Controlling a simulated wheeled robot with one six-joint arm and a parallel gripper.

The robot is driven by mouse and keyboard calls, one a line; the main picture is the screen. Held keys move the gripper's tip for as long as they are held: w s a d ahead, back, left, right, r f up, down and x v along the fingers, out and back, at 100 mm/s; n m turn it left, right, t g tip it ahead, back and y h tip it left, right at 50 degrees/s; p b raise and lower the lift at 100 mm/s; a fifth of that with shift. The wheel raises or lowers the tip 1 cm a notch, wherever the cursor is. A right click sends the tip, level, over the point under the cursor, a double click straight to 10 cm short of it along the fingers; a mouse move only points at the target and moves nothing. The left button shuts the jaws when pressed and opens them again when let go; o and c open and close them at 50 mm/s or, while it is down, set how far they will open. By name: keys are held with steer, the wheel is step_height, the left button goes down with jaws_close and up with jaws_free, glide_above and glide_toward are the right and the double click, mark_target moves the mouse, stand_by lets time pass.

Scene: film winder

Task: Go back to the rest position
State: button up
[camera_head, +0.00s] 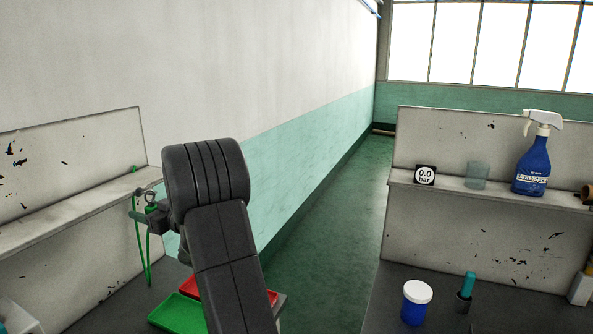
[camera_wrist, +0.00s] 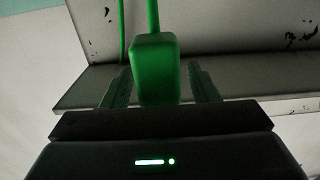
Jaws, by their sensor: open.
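My arm rises in the middle of the head view, and its dark links hide most of my gripper there. In the wrist view my gripper (camera_wrist: 160,88) is open, with one finger on each side of a green block (camera_wrist: 153,68). The block hangs on a green cord (camera_wrist: 153,14). I cannot tell whether the fingers touch it. In the head view the green cord (camera_head: 148,262) hangs in front of the left bench's shelf, close to my wrist.
A green tray (camera_head: 176,314) and a red tray (camera_head: 273,297) lie below my arm, partly hidden. On the right bench are a blue spray bottle (camera_head: 532,165), a clear cup (camera_head: 477,175), a pressure display (camera_head: 425,175) and a white-lidded blue jar (camera_head: 415,305). The floor between the benches is clear.

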steer(key=shift+d+r, duration=0.1)
steer(key=shift+r, duration=0.1)
steer(key=b+v, duration=0.3)
steer(key=v, duration=1.1)
steer(key=p+x, duration=0.3)
steer(key=x, duration=1.1)
steer(key=shift+r+v, duration=0.2)
steer(key=shift+v, duration=2.25)
